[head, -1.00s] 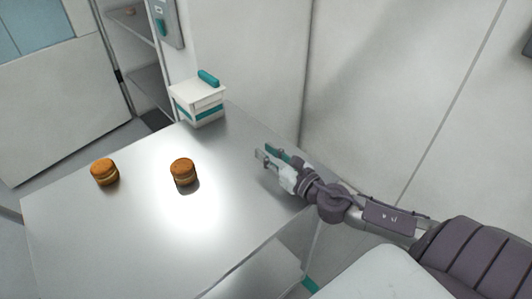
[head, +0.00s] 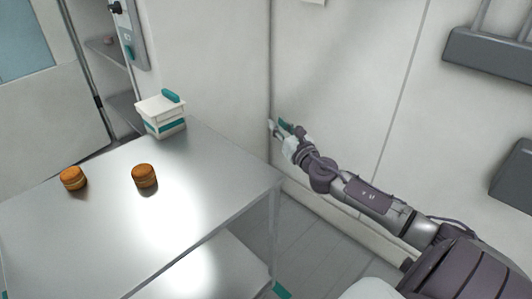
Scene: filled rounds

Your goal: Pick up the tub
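The tub (head: 164,127) is a white box with a teal band, a lid and a teal handle on top. It stands upright at the far corner of the metal table (head: 105,208), close to the wall. My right gripper (head: 277,126) is to the right of the tub and well apart from it, past the table's right edge in the picture. Its two fingers look spread, with nothing between them. My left gripper is not in view.
Two orange-brown round filled pastries, one on the left (head: 73,178) and one nearer the middle (head: 144,176), sit on the table in front of the tub. The table's right part is clear. A wall panel (head: 340,80) stands behind my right arm. Grey brackets (head: 490,50) are at upper right.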

